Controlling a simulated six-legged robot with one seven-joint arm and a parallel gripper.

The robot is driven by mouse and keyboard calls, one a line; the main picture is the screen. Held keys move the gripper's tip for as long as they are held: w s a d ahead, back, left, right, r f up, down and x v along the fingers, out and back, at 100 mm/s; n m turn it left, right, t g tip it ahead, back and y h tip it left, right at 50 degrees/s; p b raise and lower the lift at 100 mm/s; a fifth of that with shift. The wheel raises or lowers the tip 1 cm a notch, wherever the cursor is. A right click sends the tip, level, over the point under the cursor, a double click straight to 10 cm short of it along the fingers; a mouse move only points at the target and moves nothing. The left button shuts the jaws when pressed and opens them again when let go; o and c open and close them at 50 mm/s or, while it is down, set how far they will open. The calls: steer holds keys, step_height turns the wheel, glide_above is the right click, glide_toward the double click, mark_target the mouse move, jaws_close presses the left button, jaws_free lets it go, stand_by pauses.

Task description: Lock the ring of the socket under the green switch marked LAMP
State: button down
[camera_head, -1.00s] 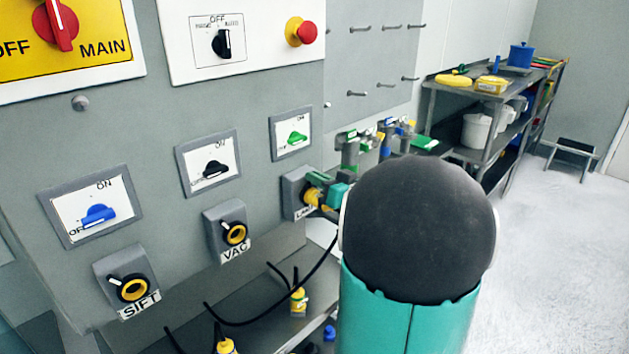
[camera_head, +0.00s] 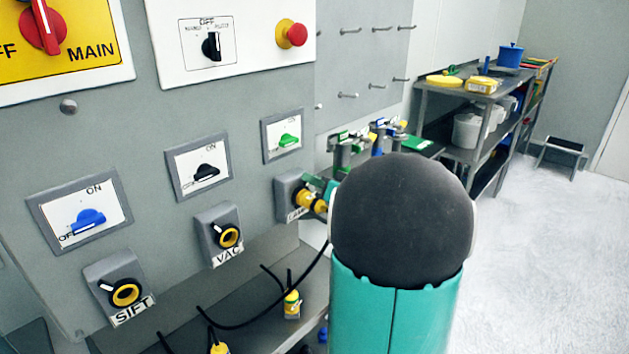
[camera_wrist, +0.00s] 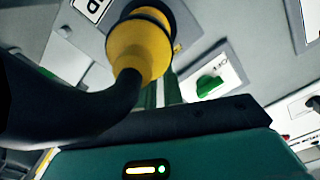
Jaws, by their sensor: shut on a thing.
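The green switch (camera_head: 289,141) sits at the right of the panel. The socket (camera_head: 287,190) below it has a label partly hidden by my arm. A yellow plug (camera_head: 305,199) sits at this socket. In the wrist view the plug (camera_wrist: 140,55) has a wider yellow ring at the socket, and a thick black cable (camera_wrist: 75,115) runs from it. My gripper (camera_head: 325,193) is at the plug, shut on its yellow part; the wrist view shows green fingers (camera_wrist: 160,93) behind it. I cannot tell exactly where they grip or how the ring is turned.
The VAC socket (camera_head: 225,235) and the SIFT socket (camera_head: 120,290) are to the left. Loose yellow plugs on black cables hang over the shelf (camera_head: 250,315) below. Valves (camera_head: 375,140) stand just beyond my arm. A grey rack (camera_head: 480,140) is farther right, with open floor.

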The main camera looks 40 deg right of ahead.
steer(key=c, duration=1.5)
jaws_free()
steer(key=shift+s, duration=0.1)
steer(key=s, duration=1.3)
steer(key=shift+s+d, duration=0.2)
steer(key=shift+s, duration=0.15)
